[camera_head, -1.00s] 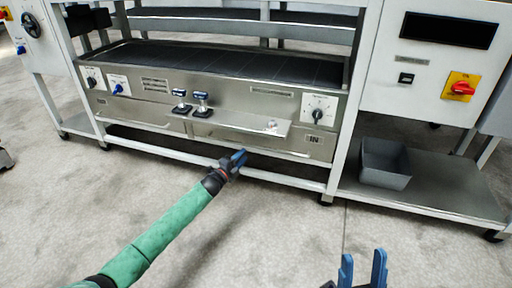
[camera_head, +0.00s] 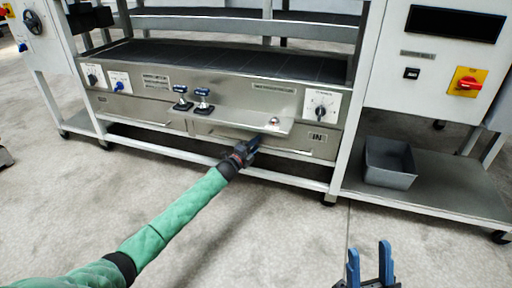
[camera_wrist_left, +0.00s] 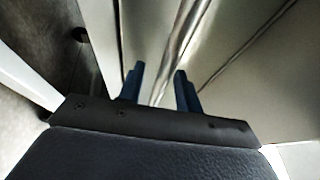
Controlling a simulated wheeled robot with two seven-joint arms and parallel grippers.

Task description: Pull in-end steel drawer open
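The in-end steel drawer (camera_head: 300,147) is the right-hand low steel front under the machine, with an "IN" label at its right end. It looks closed. A long bar handle runs along its front and shows in the left wrist view (camera_wrist_left: 185,40). My left gripper (camera_head: 252,143) is at the drawer's front, below the protruding steel shelf. In the left wrist view its two blue fingers (camera_wrist_left: 159,88) are apart, with the bar between or just beyond them; contact cannot be told. My right gripper (camera_head: 369,262) is open and empty over the floor at lower right.
A steel shelf (camera_head: 262,122) with two blue-topped handles (camera_head: 203,101) juts out above the drawer. A white frame rail (camera_head: 285,178) runs below it. A grey bin (camera_head: 388,165) stands on the lower shelf at right. The floor in front is clear.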

